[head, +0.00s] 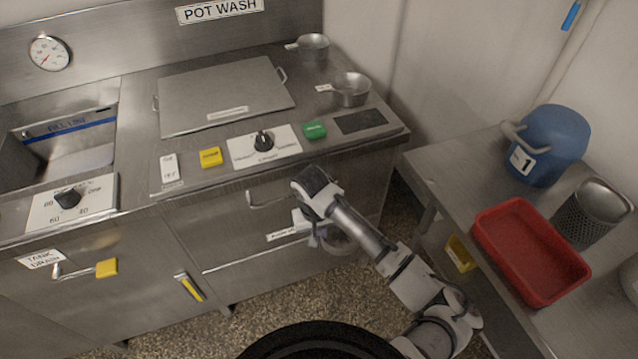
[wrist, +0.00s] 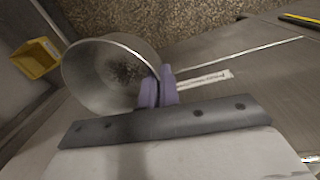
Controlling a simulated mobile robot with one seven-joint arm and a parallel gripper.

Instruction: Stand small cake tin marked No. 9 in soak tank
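My gripper (head: 308,222) hangs in front of the pot wash unit, above the floor. In the wrist view its purple fingers (wrist: 158,88) are shut on the rim of a small round metal tin (wrist: 88,68). The tin's open mouth faces the wrist camera and it looks empty. In the head view the tin (head: 338,241) is partly hidden behind my arm. No number on it can be read. The soak tank (head: 100,112) is the open steel basin at the far left, with a blue fill-line strip (head: 70,127) on its inner wall.
A flat steel lid (head: 225,95) covers the counter right of the tank. A control knob (head: 264,141) sits at the counter front. A red tray (head: 528,248) and blue container (head: 547,145) occupy the right-hand table.

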